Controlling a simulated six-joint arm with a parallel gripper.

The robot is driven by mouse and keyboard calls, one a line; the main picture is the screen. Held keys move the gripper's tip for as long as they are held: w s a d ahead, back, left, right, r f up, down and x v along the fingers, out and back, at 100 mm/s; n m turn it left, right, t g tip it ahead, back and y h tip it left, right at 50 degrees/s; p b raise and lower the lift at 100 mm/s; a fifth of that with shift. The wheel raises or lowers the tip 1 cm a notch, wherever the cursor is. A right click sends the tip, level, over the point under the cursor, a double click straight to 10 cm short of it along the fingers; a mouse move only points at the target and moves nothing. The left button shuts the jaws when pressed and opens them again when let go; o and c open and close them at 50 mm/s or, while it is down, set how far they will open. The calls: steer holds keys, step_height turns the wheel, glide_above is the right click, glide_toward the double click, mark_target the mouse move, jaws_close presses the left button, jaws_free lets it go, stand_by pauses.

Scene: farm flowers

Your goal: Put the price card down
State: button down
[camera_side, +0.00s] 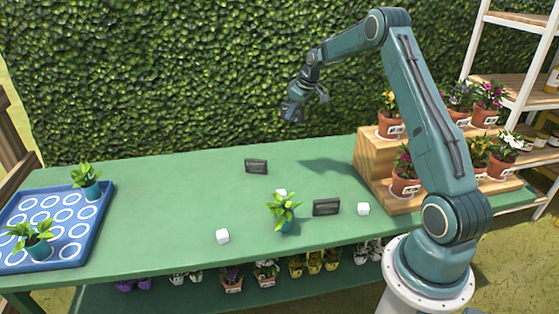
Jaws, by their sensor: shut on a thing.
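My gripper (294,106) is high above the back of the green table, in front of the hedge. It is shut on a small dark thing, seemingly a price card, but it is too small and dark to make out its shape. Two other dark card-like signs stand on the table: one sign (256,166) at the back middle, and another sign (326,207) nearer the front, right of a potted plant. My gripper is well above both and touches neither.
The green table (160,210) has much free room left of middle. White cubes (222,236) and a leafy plant (284,211) stand on it. A blue tray (98,212) with two plants is at left. A stepped wooden stand (368,158) with flowerpots is at right.

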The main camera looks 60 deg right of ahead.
steer(key=shift+m, duration=0.3)
steer(key=f, duration=0.5)
steer(key=s+d+f, duration=0.1)
steer(key=f, duration=0.4)
steer(key=d+f, duration=0.1)
steer(key=f, duration=0.4)
steer(key=shift+s+f, duration=0.35)
steer(key=shift+s, duration=0.05)
steer(key=shift+f, duration=0.1)
steer(key=shift+f, duration=2.05)
steer(key=shift+f, duration=0.1)
steer(key=c, duration=1.4)
jaws_free()
steer(key=v, duration=1.2)
